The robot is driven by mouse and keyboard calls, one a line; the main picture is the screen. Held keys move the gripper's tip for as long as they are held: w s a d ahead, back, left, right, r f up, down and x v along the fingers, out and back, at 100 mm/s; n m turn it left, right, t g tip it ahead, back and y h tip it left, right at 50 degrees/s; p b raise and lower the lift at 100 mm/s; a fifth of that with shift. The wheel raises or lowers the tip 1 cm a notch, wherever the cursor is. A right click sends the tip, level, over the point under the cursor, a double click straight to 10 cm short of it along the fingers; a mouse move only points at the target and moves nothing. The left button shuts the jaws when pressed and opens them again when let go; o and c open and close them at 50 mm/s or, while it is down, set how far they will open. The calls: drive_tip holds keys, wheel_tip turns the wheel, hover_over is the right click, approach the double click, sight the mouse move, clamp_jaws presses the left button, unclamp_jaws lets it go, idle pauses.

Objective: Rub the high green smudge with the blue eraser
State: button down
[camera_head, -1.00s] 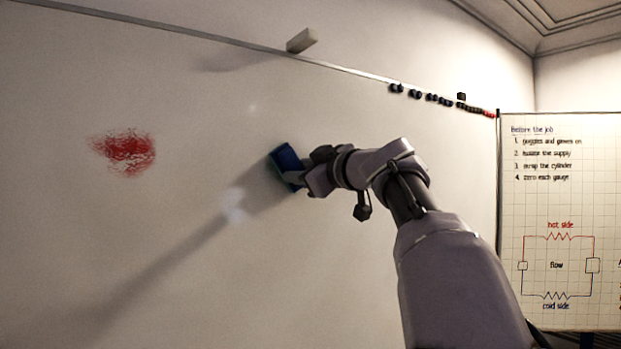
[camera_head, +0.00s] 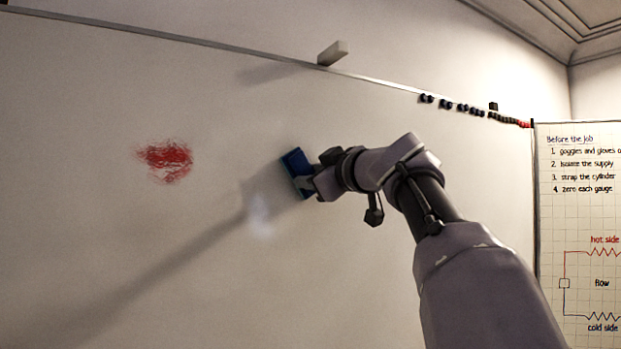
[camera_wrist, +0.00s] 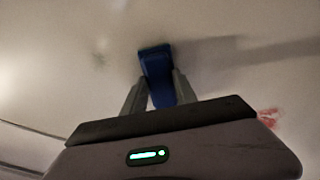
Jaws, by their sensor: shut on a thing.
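My gripper (camera_head: 306,183) is shut on the blue eraser (camera_head: 296,172) and holds it in front of the whiteboard (camera_head: 90,240). In the wrist view the eraser (camera_wrist: 157,70) sits between my two fingers. Whether it touches the board cannot be told. I see no clearly green smudge in either view. A faint greyish mark (camera_wrist: 98,57) shows on the board left of the eraser in the wrist view; its colour is unclear. My gripper and arm hide part of the board in the head view.
A red smudge (camera_head: 165,160) lies on the board left of the eraser; it also shows in the wrist view (camera_wrist: 268,118). A pale block (camera_head: 333,53) and several dark magnets (camera_head: 462,107) sit along the top edge. A chart (camera_head: 590,200) stands at the right.

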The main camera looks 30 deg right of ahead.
drive_tip(key=shift+d+p, duration=1.6)
drive_tip(key=shift+d, duration=5)
drive_tip(key=shift+a+b, duration=3.15)
drive_tip(key=shift+a, duration=4)
drive_tip(key=shift+s+d+b, duration=0.15)
drive_tip(key=shift+s+b, duration=0.6)
drive_tip(key=shift+s, duration=0.75)
drive_tip(key=shift+s+d+b, duration=0.1)
drive_tip(key=shift+s+b, duration=0.6)
drive_tip(key=shift+s, duration=0.75)
drive_tip(key=s+b, duration=0.1)
drive_tip(key=s, duration=0.2)
